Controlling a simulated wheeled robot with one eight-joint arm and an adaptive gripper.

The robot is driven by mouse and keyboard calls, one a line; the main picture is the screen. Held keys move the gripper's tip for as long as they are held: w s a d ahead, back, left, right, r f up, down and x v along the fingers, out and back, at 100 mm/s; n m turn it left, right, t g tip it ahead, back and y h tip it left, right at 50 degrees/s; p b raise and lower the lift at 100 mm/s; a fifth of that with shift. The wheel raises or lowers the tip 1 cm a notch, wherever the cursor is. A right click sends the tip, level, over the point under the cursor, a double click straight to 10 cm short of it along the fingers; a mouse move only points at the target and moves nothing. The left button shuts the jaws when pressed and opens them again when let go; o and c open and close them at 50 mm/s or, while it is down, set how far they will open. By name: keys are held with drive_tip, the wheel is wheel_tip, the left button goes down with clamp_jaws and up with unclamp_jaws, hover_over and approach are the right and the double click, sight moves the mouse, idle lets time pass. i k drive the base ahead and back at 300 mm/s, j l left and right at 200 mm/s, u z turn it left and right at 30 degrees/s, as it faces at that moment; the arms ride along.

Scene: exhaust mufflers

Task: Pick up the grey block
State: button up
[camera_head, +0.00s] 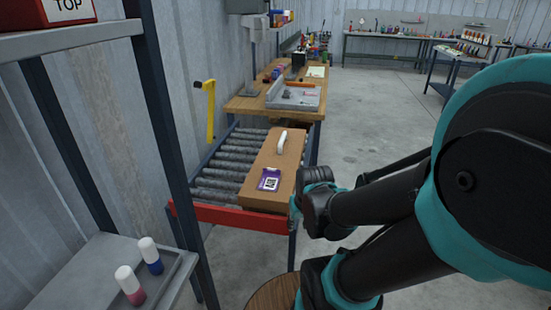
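I cannot make out a clear grey block in the head view. A small dark grey piece (287,95) sits on the flat grey tray-like fixture (305,103) on the wooden workbench (247,104), too small to identify. My arm comes in from the right with black and teal links. Its fingers do not show, so I cannot see whether anything is held.
A brown box (262,196) with a white curved piece (282,141) and a purple label (269,180) lies on the roller conveyor (218,182). A shelf rack (165,120) stands left, with two white-capped bottles (130,285). Open floor (375,115) lies beyond.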

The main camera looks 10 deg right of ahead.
sight(287, 94)
drive_tip(key=z, duration=0.35)
drive_tip(key=i+l+z, duration=0.15)
drive_tip(key=z, duration=0.2)
drive_tip(key=i+l+z, duration=0.1)
drive_tip(key=z, duration=0.3)
drive_tip(key=i+z, duration=0.35)
drive_tip(key=i, duration=1.9)
drive_tip(key=i+u, duration=0.15)
drive_tip(key=i, duration=0.4)
drive_tip(key=i+l+u, duration=0.1)
drive_tip(key=i, duration=0.4)
drive_tip(key=i+l+u, duration=0.15)
drive_tip(key=i, duration=0.4)
